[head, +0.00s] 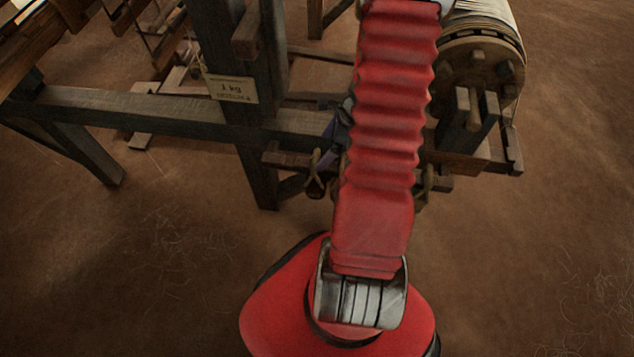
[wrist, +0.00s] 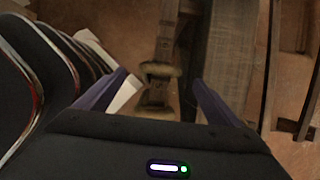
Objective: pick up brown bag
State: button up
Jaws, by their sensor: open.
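My gripper (wrist: 160,77) is open in the wrist view, its two dark purple fingers apart with nothing held between them. Beyond the fingertips is a tan-brown block with a strap-like piece (wrist: 158,68); I cannot tell whether it is the brown bag. In the head view a bluish part of my gripper (head: 337,138) shows beside my red arm, which hides the rest. Just below it a small brown thing with a rope loop (head: 315,184) hangs by the loom's lower bar. No bag is clearly recognisable in either view.
A wooden roller with a toothed wheel (head: 483,70) stands at the right. A loom beam (wrist: 233,65) lies right of the fingers. The brown floor in front is clear.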

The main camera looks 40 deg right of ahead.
aim_at(318, 157)
jog(key=shift+x, duration=1.85)
jog(key=shift+f, duration=0.1)
jog(key=shift+x, duration=2.5)
jog(key=shift+d, duration=0.2)
jog(key=shift+c, duration=0.3)
jog(key=shift+w, duration=0.1)
jog(key=c, duration=1.8)
